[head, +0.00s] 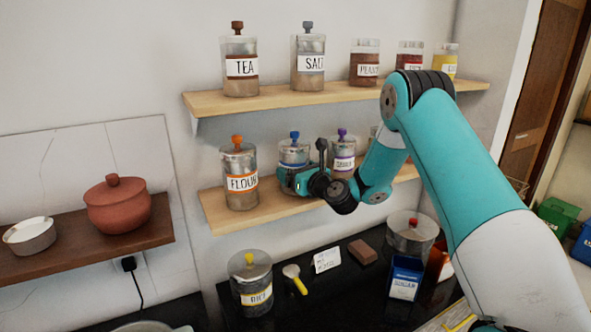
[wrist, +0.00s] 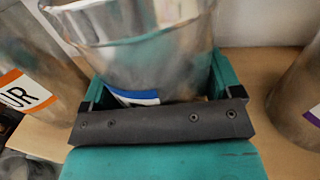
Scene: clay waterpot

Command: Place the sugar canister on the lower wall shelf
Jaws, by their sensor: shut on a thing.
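A clear canister with a blue knob (head: 294,150), likely the sugar canister, is between the flour and purple-knobbed canisters at the lower wall shelf (head: 222,213). My gripper (head: 290,178) is shut around its lower body. In the wrist view the canister (wrist: 140,45) sits between the teal jaws of my gripper (wrist: 158,88), with part of a blue and white label showing. Its label wording is hidden, and I cannot tell whether its base touches the shelf.
The flour canister (head: 239,187) stands close on the left, the purple-knobbed canister (head: 342,153) close on the right. The upper shelf (head: 275,99) with several jars is above. Below, the dark counter (head: 335,285) holds a yellow-knobbed canister (head: 251,280), a scoop (head: 295,281) and a blue box (head: 404,281).

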